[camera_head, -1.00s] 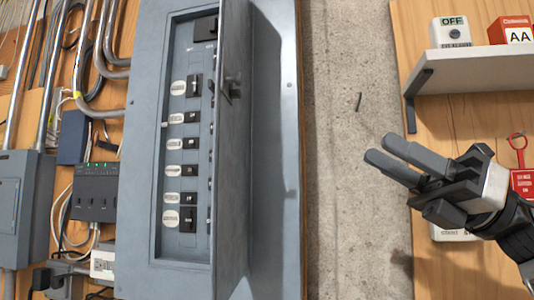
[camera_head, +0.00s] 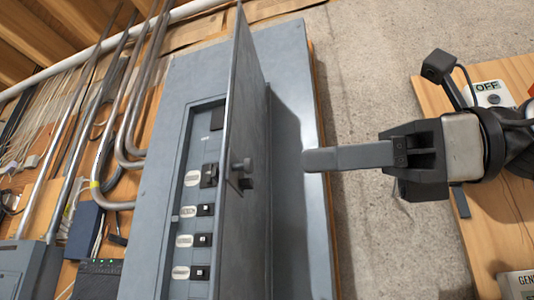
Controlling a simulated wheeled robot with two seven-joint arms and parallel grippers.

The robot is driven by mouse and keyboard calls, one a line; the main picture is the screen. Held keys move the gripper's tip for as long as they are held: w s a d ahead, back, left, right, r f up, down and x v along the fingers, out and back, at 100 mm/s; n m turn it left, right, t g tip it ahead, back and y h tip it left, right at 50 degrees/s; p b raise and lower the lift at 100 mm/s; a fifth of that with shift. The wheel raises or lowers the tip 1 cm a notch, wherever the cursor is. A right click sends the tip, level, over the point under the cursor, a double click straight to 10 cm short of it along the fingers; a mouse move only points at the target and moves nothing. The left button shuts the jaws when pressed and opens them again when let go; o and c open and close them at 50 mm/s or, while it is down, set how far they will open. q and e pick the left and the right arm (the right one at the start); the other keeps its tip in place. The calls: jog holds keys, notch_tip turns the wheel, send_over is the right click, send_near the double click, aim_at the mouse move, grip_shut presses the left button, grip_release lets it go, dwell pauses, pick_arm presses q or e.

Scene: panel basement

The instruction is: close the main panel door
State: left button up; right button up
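The main panel door (camera_head: 250,130) is a grey metal sheet standing open, sticking out from the grey panel box (camera_head: 295,80) and seen nearly edge-on. A small latch knob (camera_head: 241,166) shows near its free edge. Left of the door, several black breakers with white labels (camera_head: 200,211) are exposed; the door hides part of the opening. My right gripper (camera_head: 308,159) is to the right of the door, pointing left, in front of the panel's right edge and apart from the door in the picture. Its fingers overlap in this view, so the gap cannot be judged. My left gripper is not in view.
Metal conduits (camera_head: 128,130) and cables run along the wooden wall at left. A concrete strip (camera_head: 370,80) lies right of the panel. A wooden board (camera_head: 500,210) with an OFF sign (camera_head: 488,87) is at far right, partly behind my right arm.

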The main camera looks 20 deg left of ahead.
jog(key=a+p, duration=0.1)
jog(key=a, duration=0.5)
jog(key=shift+s+a, duration=0.25)
jog(key=shift+s, duration=0.1)
grip_shut()
